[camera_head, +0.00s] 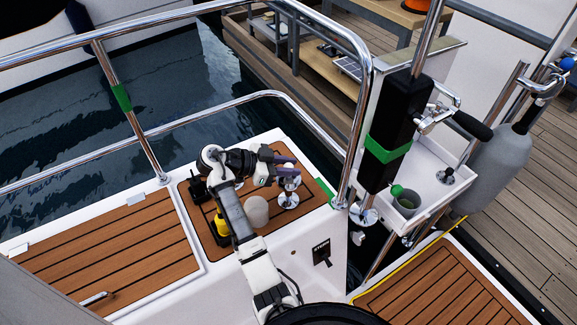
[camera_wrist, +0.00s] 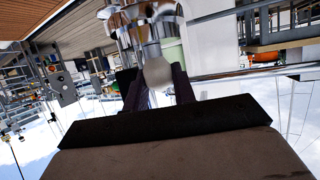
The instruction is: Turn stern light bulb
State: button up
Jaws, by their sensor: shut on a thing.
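The stern light is a small chrome fitting (camera_head: 289,199) on the teak-topped stern locker. A pale round bulb (camera_wrist: 157,72) shows in the wrist view, in line with the chrome parts of the fitting (camera_wrist: 128,28). My gripper (camera_head: 287,166) reaches in from the left at the top of the fitting. Its dark fingers (camera_wrist: 158,84) lie on either side of the bulb and are shut on it. In the head view the fingers mostly hide the bulb. Whether the bulb is fully seated in its socket cannot be told.
A pale grey dome (camera_head: 256,211) and a yellow-and-black item (camera_head: 222,224) stand on the locker close to my arm. Chrome rails (camera_head: 362,100) curve behind. Water lies beyond the left edge.

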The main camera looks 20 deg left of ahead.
jog(key=m+g+p, duration=0.1)
jog(key=p, duration=0.1)
jog(key=m+g+h+p, duration=0.1)
jog(key=m+g+p, duration=0.1)
jog(key=shift+s+a+r+g+h, duration=0.1)
jog(key=shift+a+r+g+h, duration=0.05)
jog(key=shift+g+h, duration=0.15)
jog(key=m+g+p, duration=0.2)
jog(key=shift+h+p, duration=0.3)
jog(key=shift+p, duration=0.1)
jog(key=shift+f+m+g, duration=0.25)
jog(key=shift+m+g, duration=0.05)
jog(key=shift+d+f+p, duration=0.1)
jog(key=shift+d+p, duration=0.1)
jog(key=shift+p, duration=0.2)
jog(key=o, duration=1)
jog(key=shift+a, duration=0.15)
jog(key=b+v, duration=0.4)
jog(key=v, duration=0.9)
jog(key=shift+a, duration=0.35)
